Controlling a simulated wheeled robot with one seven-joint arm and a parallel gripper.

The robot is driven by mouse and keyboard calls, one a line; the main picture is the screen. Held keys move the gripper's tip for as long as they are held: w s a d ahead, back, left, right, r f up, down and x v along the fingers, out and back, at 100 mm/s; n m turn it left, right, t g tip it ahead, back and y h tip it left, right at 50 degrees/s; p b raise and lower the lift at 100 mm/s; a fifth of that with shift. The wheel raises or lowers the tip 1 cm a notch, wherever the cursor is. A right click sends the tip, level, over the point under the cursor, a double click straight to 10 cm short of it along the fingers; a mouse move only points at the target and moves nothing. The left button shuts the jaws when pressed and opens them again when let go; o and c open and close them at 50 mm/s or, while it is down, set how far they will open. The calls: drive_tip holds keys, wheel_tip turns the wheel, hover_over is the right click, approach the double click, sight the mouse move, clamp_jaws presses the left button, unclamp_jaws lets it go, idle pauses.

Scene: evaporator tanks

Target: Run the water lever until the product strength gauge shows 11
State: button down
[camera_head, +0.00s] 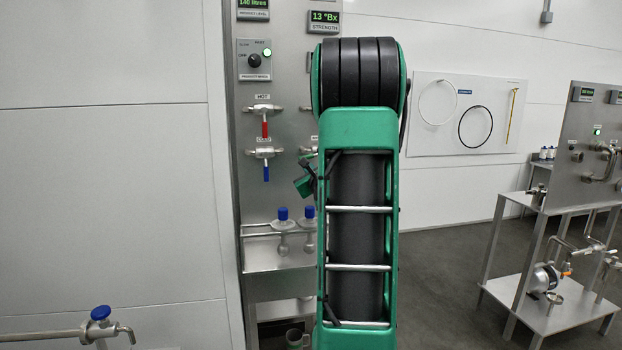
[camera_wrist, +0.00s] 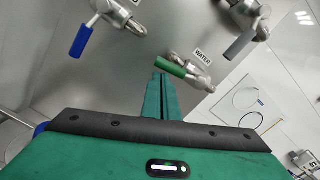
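The strength gauge (camera_head: 325,21) at the top of the panel in the head view reads 13 °Bx. The water lever (camera_wrist: 172,67) has a green handle and sits beside a "WATER" label (camera_wrist: 203,57) in the wrist view. My gripper (camera_wrist: 162,78) points at it with its two green fingers side by side, seemingly shut with nothing between them. The fingertips are just below the green handle; I cannot tell whether they touch it. In the head view my arm hides the lever and much of the panel; a small part of my gripper shows at its left edge.
A red-handled hot lever (camera_head: 265,124) and a blue-handled lever (camera_head: 266,169) are on the panel's left; the blue one also shows in the wrist view (camera_wrist: 83,38). A grey-handled lever (camera_wrist: 240,43) is right of the water lever. A second rig (camera_head: 570,170) stands at right.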

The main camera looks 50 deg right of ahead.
drive_tip(key=shift+w+a+r, duration=0.15)
drive_tip(key=shift+r, duration=0.1)
idle(0.3)
drive_tip(key=shift+f, duration=0.1)
drive_tip(key=s+a+f, duration=0.4)
drive_tip(key=s+a, duration=0.2)
drive_tip(key=s, duration=0.2)
drive_tip(key=shift+s+a, duration=0.15)
drive_tip(key=shift+a, duration=0.2)
drive_tip(key=shift+f, duration=0.1)
